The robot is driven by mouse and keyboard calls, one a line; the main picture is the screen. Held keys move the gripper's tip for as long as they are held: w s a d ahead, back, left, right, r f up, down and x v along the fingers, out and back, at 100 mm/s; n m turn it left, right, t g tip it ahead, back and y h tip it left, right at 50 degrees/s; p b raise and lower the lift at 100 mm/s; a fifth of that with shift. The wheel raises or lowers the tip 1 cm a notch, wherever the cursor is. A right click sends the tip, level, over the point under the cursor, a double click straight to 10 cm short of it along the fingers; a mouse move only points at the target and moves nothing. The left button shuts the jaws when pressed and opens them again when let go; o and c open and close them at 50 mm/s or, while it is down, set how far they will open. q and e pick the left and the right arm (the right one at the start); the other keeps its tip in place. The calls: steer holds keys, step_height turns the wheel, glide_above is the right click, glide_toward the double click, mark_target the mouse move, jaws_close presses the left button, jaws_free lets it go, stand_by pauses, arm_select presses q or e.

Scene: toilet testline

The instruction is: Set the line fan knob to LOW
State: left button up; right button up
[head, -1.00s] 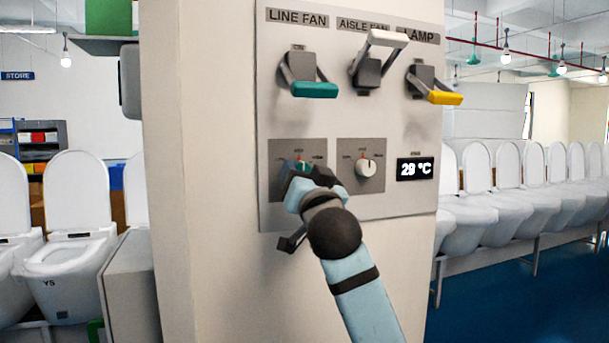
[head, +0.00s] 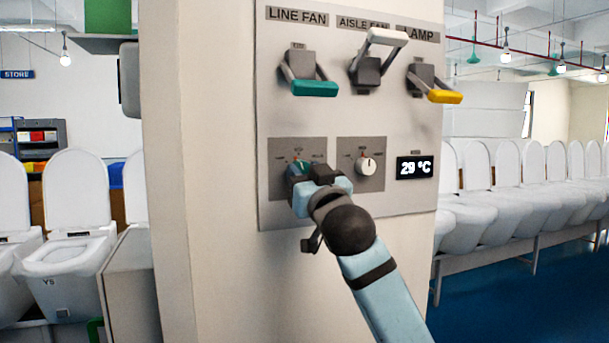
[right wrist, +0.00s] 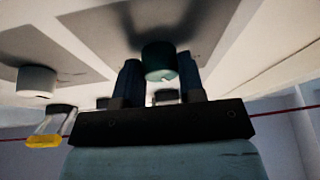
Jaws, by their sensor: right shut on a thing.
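The teal line fan knob (head: 303,167) sits on a grey plate (head: 318,150) under the LINE FAN label (head: 297,17). It also shows in the right wrist view (right wrist: 159,62), between the two dark fingers of my right gripper (right wrist: 159,78). In the head view, my right gripper (head: 303,180) comes from below and is shut on the knob, covering its lower part. The marks around the knob are too small and partly hidden to read its setting surely. My left gripper is out of view.
A white knob (head: 367,166) is close on the right, beside a 29 °C display (head: 415,167). Above are a teal-handled lever (head: 314,88), a white-handled lever (head: 388,38) and a yellow-handled lever (head: 445,97). Rows of toilets stand on both sides of the pillar.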

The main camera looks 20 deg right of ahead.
steer(key=n+y, duration=0.1)
steer(key=n, duration=0.2)
steer(key=n+g+y, duration=0.1)
steer(key=n, duration=0.2)
steer(key=shift+d+y, duration=0.2)
steer(key=shift+y, duration=0.2)
steer(key=shift+r+n+g+y, duration=0.1)
steer(key=shift+n+g+y, duration=0.3)
steer(key=shift+n, duration=0.75)
steer(key=shift+n+g+y, duration=0.4)
steer(key=shift+n, duration=1.05)
steer(key=o, duration=0.9)
